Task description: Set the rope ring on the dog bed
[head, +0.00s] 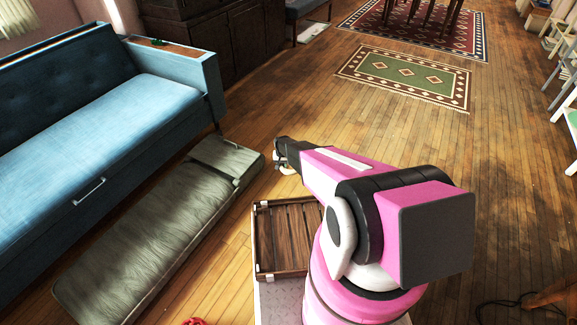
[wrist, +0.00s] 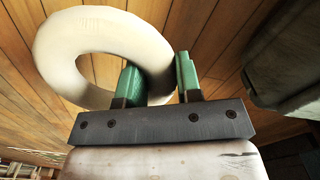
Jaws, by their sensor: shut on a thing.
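My gripper's green fingers (wrist: 160,80) are shut on the cream-white rope ring (wrist: 60,45), one finger inside its hole and one outside. In the head view my gripper (head: 279,153) is past the far end of the long olive-grey padded bed (head: 140,235), which I take to be the dog bed. A small pale part of the ring (head: 287,170) shows below the gripper; my arm hides the rest. The ring is held over the wooden floor, apart from the bed. A dark grey-green edge, likely the bed (wrist: 285,65), shows at right in the wrist view.
A blue sofa (head: 120,110) stands along the left, beside the bed. A slatted wooden crate (head: 262,240) sits between the bed and my arm. A small red item (head: 195,321) is at the bottom edge. Floor toward the green rug (head: 405,75) is clear.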

